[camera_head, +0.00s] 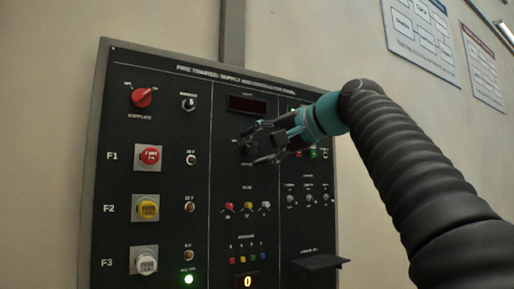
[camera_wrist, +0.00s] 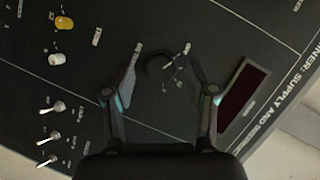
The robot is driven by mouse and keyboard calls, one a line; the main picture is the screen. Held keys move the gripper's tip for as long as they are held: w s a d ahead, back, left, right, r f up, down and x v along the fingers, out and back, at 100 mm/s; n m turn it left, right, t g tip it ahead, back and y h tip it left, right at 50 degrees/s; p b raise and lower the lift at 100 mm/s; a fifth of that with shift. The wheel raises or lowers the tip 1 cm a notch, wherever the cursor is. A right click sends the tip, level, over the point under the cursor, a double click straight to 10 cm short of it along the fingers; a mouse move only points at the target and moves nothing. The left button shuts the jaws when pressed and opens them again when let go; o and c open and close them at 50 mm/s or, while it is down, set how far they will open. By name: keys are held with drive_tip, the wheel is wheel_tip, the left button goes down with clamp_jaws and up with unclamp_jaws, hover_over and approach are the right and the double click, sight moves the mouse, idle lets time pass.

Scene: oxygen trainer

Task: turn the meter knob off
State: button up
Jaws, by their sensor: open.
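The meter knob is a round black knob (camera_wrist: 161,67) on the black panel, with light markings beside it. In the wrist view it lies between the two fingers of my gripper (camera_wrist: 164,88), a little beyond them. The fingers are spread apart and I see no contact with the knob. In the head view my gripper (camera_head: 262,145) is in front of the panel's middle column, just below the dark red display (camera_head: 247,105). There the gripper hides the knob.
The panel (camera_head: 122,120) carries a red rotary switch (camera_head: 141,97), red, yellow and white buttons at left, and small coloured knobs (camera_head: 248,207) below my gripper. A small shelf (camera_head: 319,262) juts out at lower right. Toggle switches (camera_wrist: 49,136) show in the wrist view.

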drive_tip(key=v, duration=1.1)
drive_tip(key=shift+d, duration=0.15)
drive_tip(key=w+d+f+m+t+h, duration=0.1)
drive_tip(key=w+d+f+m+h, duration=0.1)
drive_tip(key=w+d+f+h, duration=0.55)
wheel_tip(320, 180, down, 18)
drive_tip(key=d+g, duration=0.1)
drive_tip(key=d, duration=0.1)
drive_tip(key=s+f+n+g+h, duration=0.2)
drive_tip(key=s+f, duration=1.1)
drive_tip(key=f, duration=0.2)
drive_tip(key=s+d+f+n+g+h, duration=0.1)
drive_tip(key=s+f+n+h, duration=0.1)
drive_tip(key=s+f, duration=1.1)
wheel_tip(320, 180, down, 4)
drive_tip(key=shift+s+r+n+g+h, duration=0.2)
drive_tip(key=shift+r+n+g+h, duration=0.1)
drive_tip(key=shift+g+h, duration=0.15)
